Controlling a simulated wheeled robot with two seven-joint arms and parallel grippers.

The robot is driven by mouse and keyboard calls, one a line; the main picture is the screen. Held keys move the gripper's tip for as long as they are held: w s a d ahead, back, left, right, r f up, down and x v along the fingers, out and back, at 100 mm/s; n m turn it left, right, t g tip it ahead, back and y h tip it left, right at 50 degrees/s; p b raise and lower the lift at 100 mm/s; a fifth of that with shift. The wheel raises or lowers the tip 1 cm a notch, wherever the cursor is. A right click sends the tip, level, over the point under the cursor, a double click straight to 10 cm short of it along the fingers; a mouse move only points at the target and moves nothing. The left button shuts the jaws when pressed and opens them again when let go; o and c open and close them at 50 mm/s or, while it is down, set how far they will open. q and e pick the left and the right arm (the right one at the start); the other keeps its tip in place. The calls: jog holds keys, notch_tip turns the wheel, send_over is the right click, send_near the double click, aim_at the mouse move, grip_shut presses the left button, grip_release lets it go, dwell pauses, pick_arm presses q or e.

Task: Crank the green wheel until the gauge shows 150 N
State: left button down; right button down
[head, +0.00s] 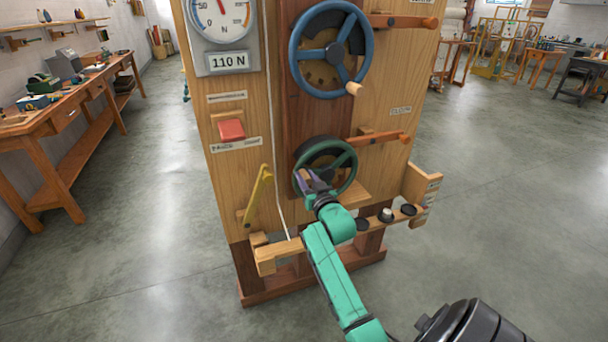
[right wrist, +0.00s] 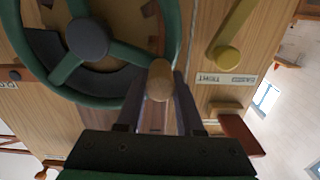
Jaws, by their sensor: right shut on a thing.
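The green wheel (head: 348,172) is on the lower front of a wooden machine, below a blue wheel. My right gripper (head: 304,180) is at its lower left rim. In the right wrist view the green wheel (right wrist: 172,60) fills the upper left, and my right gripper (right wrist: 158,95) has its two fingers on either side of the wheel's wooden crank knob (right wrist: 159,80), shut on it. The round gauge (head: 222,12) is at the top left of the machine, its top cut off. The readout (head: 228,62) under it shows 110 N. My left gripper is not in view.
The blue wheel (head: 294,48) with its own knob sits above. A yellow lever (head: 257,195) and a red button (head: 231,130) are to the left. A small shelf with dark round pieces (head: 409,210) is at right.

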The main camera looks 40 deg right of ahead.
aim_at(320, 150)
jog(key=r+m+p, duration=0.1)
jog(key=d+r+m+p, duration=0.1)
jog(key=m+p, duration=0.1)
jog(key=d+r+m+p, duration=0.1)
jog(key=r+p, duration=0.1)
jog(key=shift+s+d+r+m, duration=0.1)
jog(key=shift+s+d+m, duration=0.05)
jog(key=shift+s+m, duration=0.2)
jog(key=shift+s+d+r+m+p, duration=0.3)
jog(key=shift+d+r+m+p, duration=0.25)
jog(key=shift+d+m+p, duration=0.45)
jog(key=shift+s+d+r+m+p, duration=0.2)
jog(key=shift+d+m, duration=0.1)
jog(key=shift+m, duration=0.3)
jog(key=shift+s+d+r+m+p, duration=0.15)
jog(key=shift+d+m, duration=0.1)
jog(key=shift+m, duration=0.3)
jog(key=shift+w+f, duration=0.1)
jog(key=c, duration=0.5)
grip_release()
jog(key=shift+c, duration=0.2)
jog(key=shift+f, duration=0.1)
jog(key=shift+f, duration=0.1)
